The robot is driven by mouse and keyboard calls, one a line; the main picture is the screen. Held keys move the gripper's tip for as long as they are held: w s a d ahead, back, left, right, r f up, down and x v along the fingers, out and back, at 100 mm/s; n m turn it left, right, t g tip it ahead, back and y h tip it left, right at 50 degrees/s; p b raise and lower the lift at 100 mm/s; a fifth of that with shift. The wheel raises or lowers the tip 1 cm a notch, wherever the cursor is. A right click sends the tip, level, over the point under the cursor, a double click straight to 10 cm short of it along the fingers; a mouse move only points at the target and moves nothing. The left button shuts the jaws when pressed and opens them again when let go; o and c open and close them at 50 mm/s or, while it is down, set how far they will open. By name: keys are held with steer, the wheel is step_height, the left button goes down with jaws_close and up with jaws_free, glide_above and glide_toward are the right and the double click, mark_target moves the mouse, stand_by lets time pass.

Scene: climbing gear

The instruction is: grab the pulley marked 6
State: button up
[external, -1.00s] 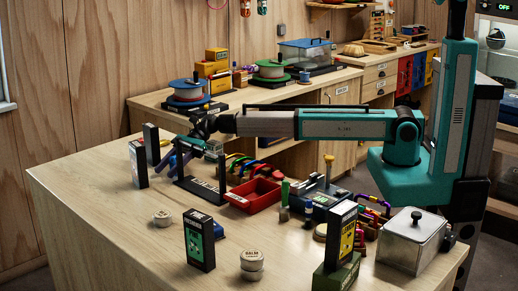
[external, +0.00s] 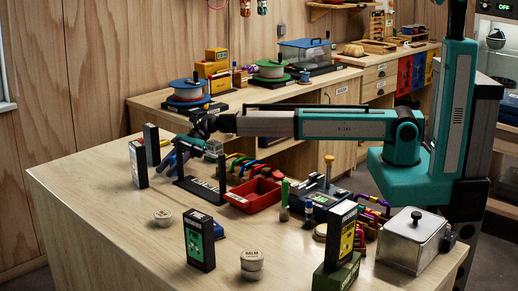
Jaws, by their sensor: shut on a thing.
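My gripper (external: 170,160) hangs low at the end of the outstretched arm, over the far left part of the bench, beside a black stand (external: 201,191) with a white label on its base. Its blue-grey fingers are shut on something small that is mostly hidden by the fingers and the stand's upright. No pulley marked 6 can be made out; any number there is too small to read from this view.
Black upright boxes (external: 138,165) stand close to the left of my gripper. A red tray (external: 253,194) lies right of the stand, with coloured gear behind it. Tins (external: 251,265) and a black-and-green box (external: 199,241) stand nearer the front. The bench's left front is clear.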

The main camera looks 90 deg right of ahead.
step_height(320, 180, up, 18)
steer(key=b, duration=0.2)
steer(key=shift+b, duration=0.35)
